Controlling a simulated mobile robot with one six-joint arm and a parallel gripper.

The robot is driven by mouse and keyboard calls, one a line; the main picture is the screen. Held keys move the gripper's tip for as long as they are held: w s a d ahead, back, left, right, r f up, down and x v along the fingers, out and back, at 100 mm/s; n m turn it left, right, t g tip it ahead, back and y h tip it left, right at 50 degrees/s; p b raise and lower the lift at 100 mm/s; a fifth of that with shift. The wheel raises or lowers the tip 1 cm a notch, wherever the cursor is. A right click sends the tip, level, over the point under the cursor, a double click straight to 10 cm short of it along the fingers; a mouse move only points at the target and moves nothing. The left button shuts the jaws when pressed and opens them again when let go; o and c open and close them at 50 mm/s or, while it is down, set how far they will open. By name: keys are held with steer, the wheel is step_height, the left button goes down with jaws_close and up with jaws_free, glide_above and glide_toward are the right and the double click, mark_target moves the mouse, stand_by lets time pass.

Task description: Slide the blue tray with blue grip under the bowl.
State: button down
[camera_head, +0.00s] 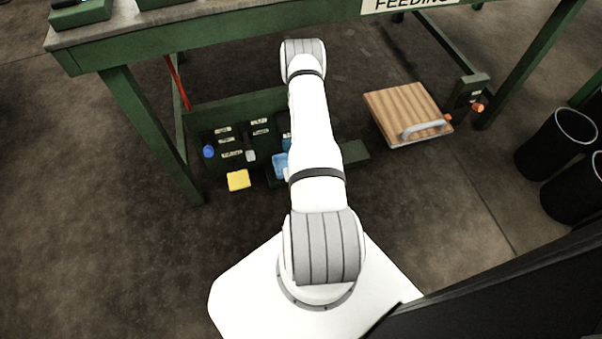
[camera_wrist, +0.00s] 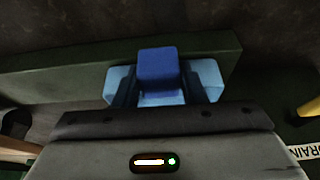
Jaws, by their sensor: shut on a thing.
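The light blue tray (camera_wrist: 205,80) shows in the wrist view on both sides of a darker blue grip (camera_wrist: 158,68). My gripper (camera_wrist: 160,90) is shut on the blue grip, one dark finger on each side. Part of the tray also shows in the head view (camera_head: 281,166), just left of my arm, low under the green bench. My arm hides the gripper and the rest of the tray there. I cannot make out a bowl in either view.
A green bench (camera_head: 230,45) stands overhead. A dark labelled rack (camera_head: 238,135) is left of the tray, with a yellow piece (camera_head: 238,180) in front. A wooden board with a handle (camera_head: 400,108) lies at right. Black bins (camera_head: 540,155) stand far right. The left floor is clear.

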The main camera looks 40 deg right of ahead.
steer(key=c, duration=1.3)
jaws_free()
steer(key=shift+w+a, duration=0.1)
steer(key=shift+a, duration=0.3)
steer(key=o, duration=0.4)
steer(key=shift+d, duration=0.15)
steer(key=shift+r, duration=0.1)
